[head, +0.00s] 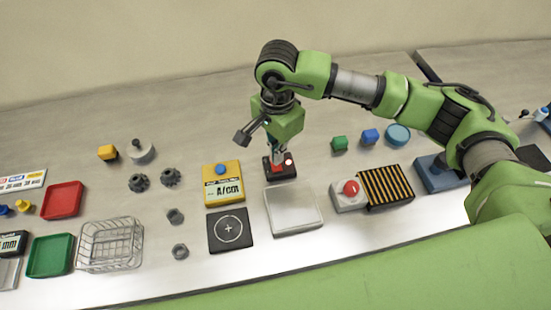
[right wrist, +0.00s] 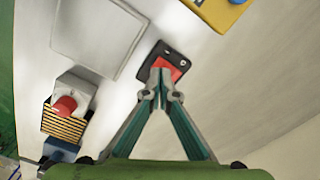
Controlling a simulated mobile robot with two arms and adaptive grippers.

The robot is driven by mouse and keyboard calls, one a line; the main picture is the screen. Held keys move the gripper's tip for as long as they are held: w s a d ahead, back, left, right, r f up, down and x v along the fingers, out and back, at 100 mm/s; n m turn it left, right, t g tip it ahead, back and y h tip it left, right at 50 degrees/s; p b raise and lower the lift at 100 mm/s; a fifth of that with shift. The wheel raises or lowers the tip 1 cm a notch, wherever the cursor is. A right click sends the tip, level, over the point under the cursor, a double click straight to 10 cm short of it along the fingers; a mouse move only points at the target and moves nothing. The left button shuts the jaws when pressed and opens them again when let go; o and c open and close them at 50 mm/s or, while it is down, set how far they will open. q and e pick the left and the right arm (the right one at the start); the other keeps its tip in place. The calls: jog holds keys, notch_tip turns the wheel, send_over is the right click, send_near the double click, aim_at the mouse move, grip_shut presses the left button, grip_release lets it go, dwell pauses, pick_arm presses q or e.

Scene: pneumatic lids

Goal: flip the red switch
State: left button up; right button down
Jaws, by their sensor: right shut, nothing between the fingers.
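The red switch (head: 277,166) is a red rocker on a small black base, beyond the white tray in the head view. In the right wrist view the red switch (right wrist: 168,68) shows just past my fingertips, with its black base around it. My right gripper (head: 277,156) is shut with nothing in it and points down over the red rocker. In the right wrist view its fingertips (right wrist: 160,92) overlap the near edge of the rocker; I cannot tell if they touch. A pale round spot (head: 288,161) shows at the base's right side. My left gripper is not in view.
A white tray (head: 293,209) lies in front of the switch. A yellow box with a blue button (head: 222,170) stands to the left. A red button box (head: 350,188) and a striped block (head: 386,187) are to the right. The table behind is mostly clear.

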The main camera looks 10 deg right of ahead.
aim_at(277, 167)
jog(key=shift+r+p, duration=0.55)
jog(key=shift+r, duration=1.55)
jog(key=shift+r, duration=0.1)
